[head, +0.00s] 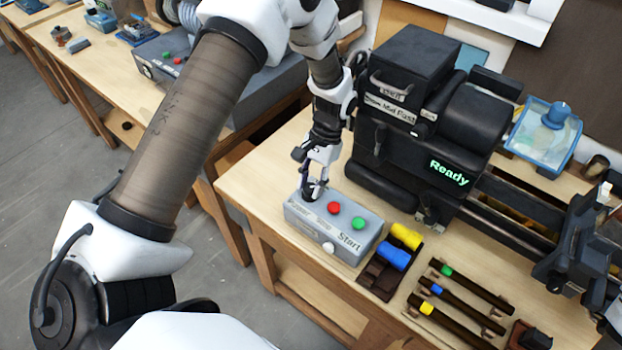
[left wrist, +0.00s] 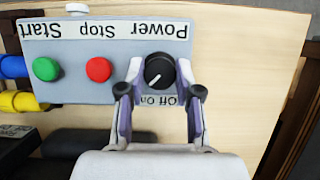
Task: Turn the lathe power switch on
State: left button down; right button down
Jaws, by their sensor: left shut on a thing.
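The grey control box (head: 300,222) sits on the wooden bench in front of the black lathe (head: 420,120). The power switch is a round black knob (left wrist: 159,71) beside the "Off On" label, under the word "Power". My left gripper (head: 314,190) reaches down over the box's left end in the head view. In the left wrist view its two fingers (left wrist: 159,75) are shut on the knob, one on each side. I cannot tell for sure which label the knob's pale mark points at. The lathe's display (head: 449,173) reads "Ready" in green. My right gripper is not in view.
A red stop button (head: 334,208) and a green start button (head: 358,223) are close beside the knob. A rack with yellow and blue pieces (head: 398,248) and several dark rods (head: 460,300) lie to the right. The bench edge is near the box's left side.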

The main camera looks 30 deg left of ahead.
aim_at(312, 185)
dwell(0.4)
pick_arm(q)
jog(key=c, duration=0.8)
grip_release()
notch_tip(312, 185, up, 10)
jog(key=shift+f, duration=0.1)
jog(key=shift+w, duration=0.1)
